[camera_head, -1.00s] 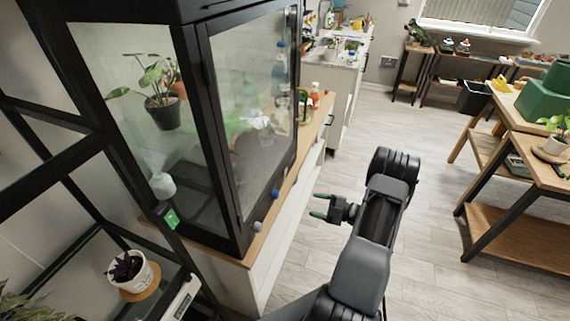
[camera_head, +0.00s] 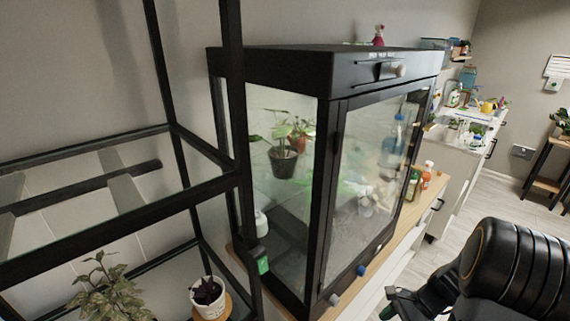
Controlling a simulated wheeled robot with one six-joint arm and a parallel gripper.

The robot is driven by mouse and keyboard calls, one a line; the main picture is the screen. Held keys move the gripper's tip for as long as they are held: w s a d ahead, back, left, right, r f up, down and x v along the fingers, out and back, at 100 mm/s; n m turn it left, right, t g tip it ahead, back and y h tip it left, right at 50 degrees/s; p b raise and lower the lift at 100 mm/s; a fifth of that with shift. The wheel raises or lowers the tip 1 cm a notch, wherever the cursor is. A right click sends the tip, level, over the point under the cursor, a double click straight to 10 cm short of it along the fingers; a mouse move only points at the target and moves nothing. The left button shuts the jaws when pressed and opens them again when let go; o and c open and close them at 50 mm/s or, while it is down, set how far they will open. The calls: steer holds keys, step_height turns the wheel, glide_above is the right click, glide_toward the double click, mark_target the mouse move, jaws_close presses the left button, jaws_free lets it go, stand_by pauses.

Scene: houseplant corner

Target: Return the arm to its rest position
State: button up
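My arm (camera_head: 510,275) is at the lower right, its large dark joint close to the camera. My gripper (camera_head: 390,302) is at the bottom edge, in front of the white cabinet below the glass case. Its two fingers look apart with nothing between them. Part of the arm and gripper is cut off by the picture's edge.
A black-framed glass case (camera_head: 330,190) stands closed on a wooden-topped cabinet (camera_head: 412,213), with a potted plant (camera_head: 283,160) inside. A black glass-shelved rack (camera_head: 110,200) fills the left, with a white potted plant (camera_head: 208,298) low down. Floor (camera_head: 500,195) shows at right.

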steer(key=s+a+r+n+t+h, duration=0.1)
steer(key=a+r+n+t+h, duration=0.1)
steer(key=a+r+n, duration=0.3)
steer(key=s+a+r+n+t+h, duration=0.1)
steer(key=a+r+n+t+h, duration=0.2)
steer(key=r+n, duration=0.8)
steer(key=a+r+h, duration=0.1)
steer(key=a+h, duration=0.1)
steer(key=a, duration=0.1)
steer(key=shift+r+n, duration=0.3)
steer(key=shift+n, duration=0.1)
steer(key=shift+s, duration=0.1)
